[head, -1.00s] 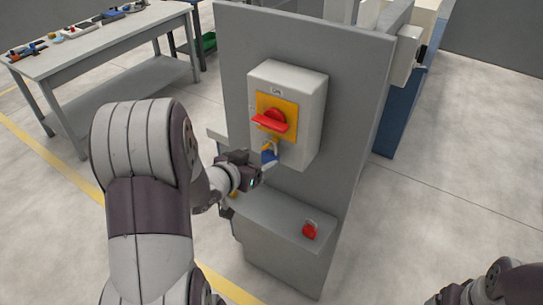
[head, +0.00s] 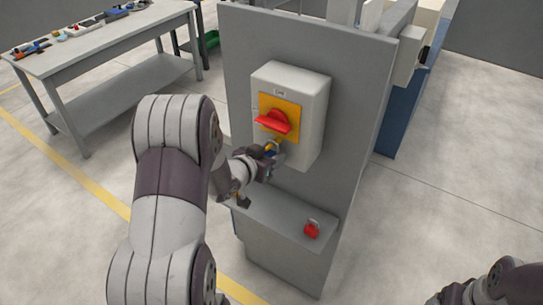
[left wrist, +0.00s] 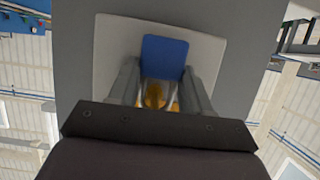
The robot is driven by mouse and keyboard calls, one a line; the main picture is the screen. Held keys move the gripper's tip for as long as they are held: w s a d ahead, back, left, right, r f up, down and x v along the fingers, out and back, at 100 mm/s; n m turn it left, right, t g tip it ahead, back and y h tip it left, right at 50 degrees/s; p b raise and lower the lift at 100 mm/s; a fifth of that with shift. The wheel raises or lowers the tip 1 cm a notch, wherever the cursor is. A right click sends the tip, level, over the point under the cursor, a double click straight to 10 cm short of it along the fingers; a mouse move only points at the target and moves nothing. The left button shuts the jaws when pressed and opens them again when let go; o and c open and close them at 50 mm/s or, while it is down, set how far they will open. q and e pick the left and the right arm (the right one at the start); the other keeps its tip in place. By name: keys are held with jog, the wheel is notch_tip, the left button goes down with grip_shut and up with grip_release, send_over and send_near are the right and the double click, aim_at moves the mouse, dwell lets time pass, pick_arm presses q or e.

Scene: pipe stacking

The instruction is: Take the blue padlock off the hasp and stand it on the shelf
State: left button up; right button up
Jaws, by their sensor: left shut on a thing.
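The blue padlock (left wrist: 165,57) is between the two fingers of my left gripper (left wrist: 160,88) in the left wrist view. That gripper is shut on it. In the head view only a sliver of the padlock's blue shows at my left gripper (head: 272,153), just below the red switch handle (head: 273,121). The metal shackle shows in the wrist view in front of yellow. I cannot tell whether it is still through the hasp. The grey shelf (head: 277,216) juts from the panel below the gripper. At the lower right, part of my right arm shows; its fingers are not clear.
A red padlock (head: 312,229) stands at the shelf's right end. The white switch box (head: 311,112) with a yellow plate is on the grey panel (head: 345,130). A workbench (head: 105,42) with small items stands at far left. The shelf's middle looks clear.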

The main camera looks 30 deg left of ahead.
pick_arm(q)
jog(key=shift+r, duration=0.1)
jog(key=s+a+r+b, duration=0.1)
jog(key=s, duration=1.7)
jog(key=shift+a+r+b, duration=0.15)
jog(key=shift+b, duration=0.2)
jog(key=s+p, duration=0.3)
jog(key=s, duration=0.4)
jog(key=shift+s+a, duration=0.25)
jog(key=shift+a, duration=0.1)
jog(key=shift+f, duration=0.2)
